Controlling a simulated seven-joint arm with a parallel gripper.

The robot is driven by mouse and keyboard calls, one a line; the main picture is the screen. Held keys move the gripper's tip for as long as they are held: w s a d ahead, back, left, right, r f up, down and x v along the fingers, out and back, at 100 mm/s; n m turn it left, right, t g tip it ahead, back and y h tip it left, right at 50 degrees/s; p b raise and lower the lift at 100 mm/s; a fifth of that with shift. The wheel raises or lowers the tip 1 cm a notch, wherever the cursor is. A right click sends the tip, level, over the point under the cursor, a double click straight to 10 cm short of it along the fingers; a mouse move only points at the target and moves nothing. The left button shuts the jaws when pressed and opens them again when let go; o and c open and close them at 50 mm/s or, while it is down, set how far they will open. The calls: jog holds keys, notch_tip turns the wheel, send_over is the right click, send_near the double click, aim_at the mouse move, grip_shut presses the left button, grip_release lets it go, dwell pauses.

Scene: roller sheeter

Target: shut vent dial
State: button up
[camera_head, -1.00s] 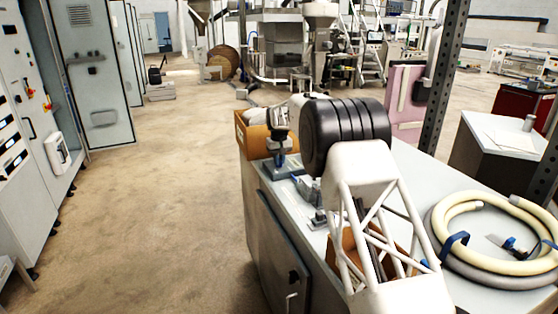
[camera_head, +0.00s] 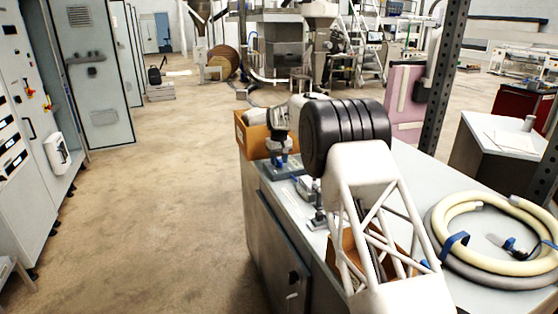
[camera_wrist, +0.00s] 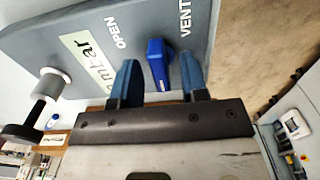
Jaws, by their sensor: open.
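In the wrist view the blue vent dial (camera_wrist: 157,62) is a small lever-like handle on a grey panel (camera_wrist: 72,22). The panel has the printed words "OPEN" and "VENT" and a pale "mbar" label. My gripper (camera_wrist: 158,60) is open, with one blue finger on each side of the dial. A gap shows between the dial and each finger; I cannot tell how deep the fingers reach. In the head view my gripper (camera_head: 283,145) is small and hangs over the far left end of the bench, and the dial cannot be made out there.
A black-and-white post-like fitting (camera_wrist: 48,85) stands on the panel's left. In the head view a cardboard box (camera_head: 251,138) sits at the bench's far end, and a coiled hose (camera_head: 470,272) lies on the right of the bench (camera_head: 405,171). Open floor lies left of the bench.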

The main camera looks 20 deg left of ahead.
aim_at(279, 160)
jog(key=shift+r, duration=3.9)
jog(key=shift+d, duration=0.1)
